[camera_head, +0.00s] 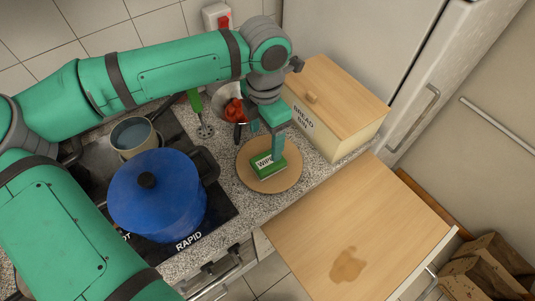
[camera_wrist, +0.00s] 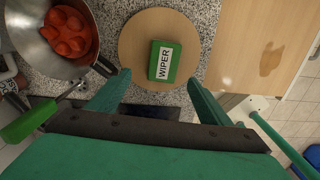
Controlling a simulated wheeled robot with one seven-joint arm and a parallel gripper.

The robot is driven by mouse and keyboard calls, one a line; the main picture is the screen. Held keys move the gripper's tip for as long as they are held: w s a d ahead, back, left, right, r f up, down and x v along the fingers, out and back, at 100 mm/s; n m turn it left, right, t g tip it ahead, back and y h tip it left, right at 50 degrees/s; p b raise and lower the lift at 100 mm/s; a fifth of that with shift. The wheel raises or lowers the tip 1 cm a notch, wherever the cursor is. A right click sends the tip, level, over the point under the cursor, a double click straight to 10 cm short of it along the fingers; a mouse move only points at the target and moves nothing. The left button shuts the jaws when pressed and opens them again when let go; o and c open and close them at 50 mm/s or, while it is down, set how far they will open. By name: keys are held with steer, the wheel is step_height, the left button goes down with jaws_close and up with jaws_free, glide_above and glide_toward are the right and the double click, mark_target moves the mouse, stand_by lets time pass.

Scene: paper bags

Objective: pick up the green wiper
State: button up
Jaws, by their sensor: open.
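The green wiper (camera_head: 266,168) is a small green block with a white label reading WIPER. It lies on a round wooden board (camera_head: 249,181) on the counter. It also shows in the wrist view (camera_wrist: 172,66), on the board (camera_wrist: 135,45), with the label facing up. My gripper (camera_head: 267,142) is open, pointing down over the board. In the head view one finger covers part of the wiper. In the wrist view my gripper (camera_wrist: 158,82) has its fingers spread, with the wiper ahead between their lines and nothing held. I cannot tell whether a finger touches the wiper.
A pan with red food (camera_wrist: 68,32) stands close left of the board. A blue pot (camera_head: 157,195) and a smaller pot (camera_head: 134,137) are on the stove. A bread bin (camera_head: 335,105) stands behind right. A wooden surface with a brown stain (camera_head: 350,225) extends in front.

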mark_target(268, 160)
steer(key=f, duration=0.2)
steer(key=s+f, duration=0.1)
steer(key=shift+d+f, duration=0.35)
steer(key=shift+w+d+f, duration=0.1)
steer(key=shift+w+f, duration=0.05)
steer(key=shift+f, duration=1.15)
steer(key=shift+w+f, duration=0.1)
steer(key=shift+f, duration=1.2)
steer(key=c, duration=1.1)
